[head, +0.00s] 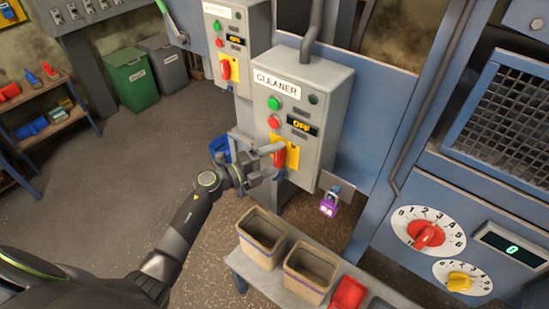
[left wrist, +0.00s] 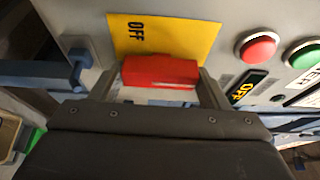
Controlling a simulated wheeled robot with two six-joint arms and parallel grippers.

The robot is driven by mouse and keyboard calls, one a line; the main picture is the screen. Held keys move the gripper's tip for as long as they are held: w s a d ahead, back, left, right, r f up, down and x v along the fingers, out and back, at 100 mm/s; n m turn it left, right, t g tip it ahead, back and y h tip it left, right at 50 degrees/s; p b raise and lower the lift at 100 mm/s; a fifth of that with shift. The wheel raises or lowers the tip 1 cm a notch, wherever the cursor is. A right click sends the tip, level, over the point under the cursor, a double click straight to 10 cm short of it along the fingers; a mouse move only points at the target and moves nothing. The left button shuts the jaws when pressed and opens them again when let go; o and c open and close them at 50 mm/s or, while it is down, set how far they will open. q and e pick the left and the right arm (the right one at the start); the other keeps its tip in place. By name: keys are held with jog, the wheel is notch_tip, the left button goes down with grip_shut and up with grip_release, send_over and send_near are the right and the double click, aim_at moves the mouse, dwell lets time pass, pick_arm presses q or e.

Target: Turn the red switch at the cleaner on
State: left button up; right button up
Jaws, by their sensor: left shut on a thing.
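The cleaner's grey control box (head: 325,110) stands at the middle of the head view, with a "CLEANER" label. Its red switch (head: 279,158) sits on a yellow plate (head: 293,153) low on the box's front. In the left wrist view the red switch (left wrist: 160,71) lies between my finger tips in front of the yellow plate (left wrist: 165,38), which reads "OFF". My left gripper (head: 270,163) is shut on the red switch. The box's small display (head: 301,125) reads "OFF". My right gripper is not in view.
A second box (head: 229,14) with its own red switch (head: 226,69) stands behind, to the left. A purple padlock (head: 328,204) hangs at the lower right. Two open bins (head: 262,236) stand on a bench below. Dials (head: 428,232) are at the right.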

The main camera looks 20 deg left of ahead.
pick_arm(q)
jog(key=o, duration=1)
jog(key=shift+b+v, duration=2.75)
jog(key=shift+v, duration=6)
